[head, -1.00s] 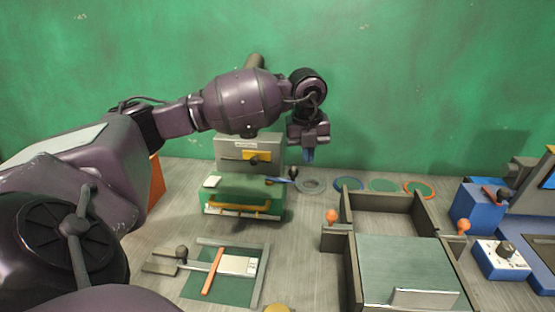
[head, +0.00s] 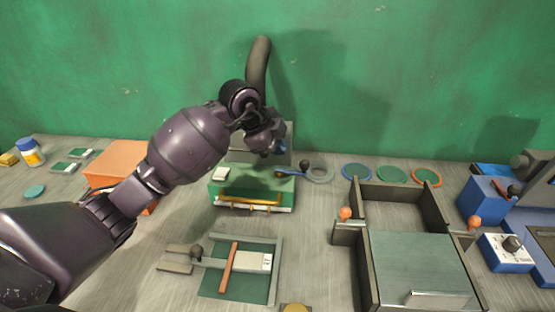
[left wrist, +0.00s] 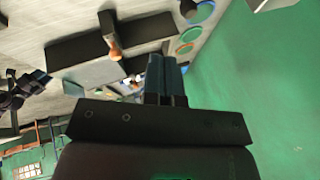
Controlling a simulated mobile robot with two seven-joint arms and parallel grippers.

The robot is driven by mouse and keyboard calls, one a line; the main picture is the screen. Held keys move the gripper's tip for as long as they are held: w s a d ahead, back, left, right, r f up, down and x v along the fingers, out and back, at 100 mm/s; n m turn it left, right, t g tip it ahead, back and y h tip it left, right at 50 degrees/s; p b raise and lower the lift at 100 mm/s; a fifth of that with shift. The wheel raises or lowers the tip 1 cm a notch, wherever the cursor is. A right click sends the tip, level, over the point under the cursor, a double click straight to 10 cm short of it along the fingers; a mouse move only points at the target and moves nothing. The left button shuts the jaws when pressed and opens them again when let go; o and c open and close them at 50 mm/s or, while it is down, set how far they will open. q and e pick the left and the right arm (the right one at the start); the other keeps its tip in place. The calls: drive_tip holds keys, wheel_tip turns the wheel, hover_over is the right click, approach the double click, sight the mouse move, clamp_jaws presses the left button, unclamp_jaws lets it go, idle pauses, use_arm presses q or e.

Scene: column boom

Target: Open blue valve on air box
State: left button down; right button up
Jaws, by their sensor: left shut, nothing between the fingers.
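The air box (head: 285,130) is grey and stands at the back against the green wall, mostly hidden behind my left arm. A blue lever (head: 289,173) with a dark round knob (head: 304,164) lies at its lower right. My left gripper (head: 279,148) is in front of the air box, above and slightly left of the lever, apart from it. Its fingers (left wrist: 165,78) are shut and empty in the left wrist view. A dark knob also shows there (left wrist: 188,8), beyond the fingers. A dark jointed shape (left wrist: 25,90) at the left wrist view's edge may be my right gripper; its jaws are unclear.
A green box (head: 252,190) with a yellow handle stands just below my left gripper. Coloured rings (head: 392,174) lie to the right, behind a grey drawer frame (head: 440,208) with orange knobs. A dark hose (head: 258,62) rises behind my arm. An orange box (head: 115,160) stands left.

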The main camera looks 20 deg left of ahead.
sight(303, 165)
use_arm(q)
drive_tip(key=w+r+x, duration=0.1)
drive_tip(key=w+x, duration=0.1)
drive_tip(key=x, duration=1)
drive_tip(key=shift+w+f+n, duration=0.25)
drive_tip(key=shift+w+n, duration=0.15)
drive_tip(key=shift+w, duration=0.1)
use_arm(e)
drive_tip(key=shift+s+d+f, duration=0.1)
drive_tip(key=shift+s+d, duration=0.2)
drive_tip(key=shift+s, duration=0.1)
use_arm(q)
drive_tip(key=shift+a, duration=0.15)
drive_tip(key=shift+w, duration=0.55)
use_arm(e)
drive_tip(key=shift+w+a+r, duration=0.1)
drive_tip(key=shift+w+r, duration=0.25)
drive_tip(key=shift+r, duration=0.2)
use_arm(q)
drive_tip(key=shift+a, duration=0.1)
drive_tip(key=shift+r, duration=0.1)
